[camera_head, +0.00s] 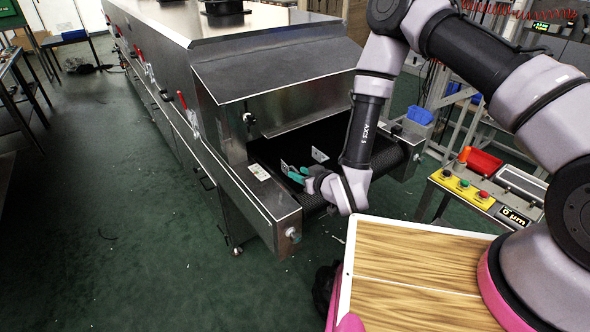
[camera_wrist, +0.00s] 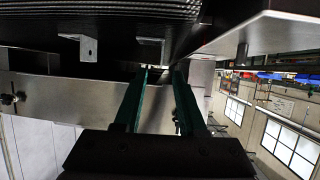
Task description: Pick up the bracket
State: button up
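Two small light-grey brackets show on the dark conveyor belt (camera_head: 330,135) at the dryer mouth. One bracket (camera_head: 319,154) stands behind and right of my fingertips, and the other bracket (camera_head: 284,167) is close by the fingertips at left. In the wrist view, which looks inverted, one bent bracket with a hole (camera_wrist: 86,47) is at upper left. A second bracket (camera_wrist: 151,43) is just beyond the left fingertip. My gripper (camera_head: 297,174), with green fingers, is open over the belt. In the wrist view my gripper (camera_wrist: 163,74) has an empty gap. Contact with a bracket cannot be told.
The metal dryer hood (camera_head: 280,75) overhangs the belt. A steel side rail (camera_head: 260,205) borders it at left. A control panel with buttons (camera_head: 470,190) stands at right, near a red bin (camera_head: 483,162). A wood-grain top (camera_head: 415,270) is in front.

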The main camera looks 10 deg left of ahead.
aim_at(285, 173)
jog(key=x, duration=0.4)
jog(key=shift+w+a, duration=0.1)
jog(key=shift+w, duration=0.15)
jog(key=shift+x, duration=2.65)
jog(key=shift+s+a, duration=0.15)
grip_shut()
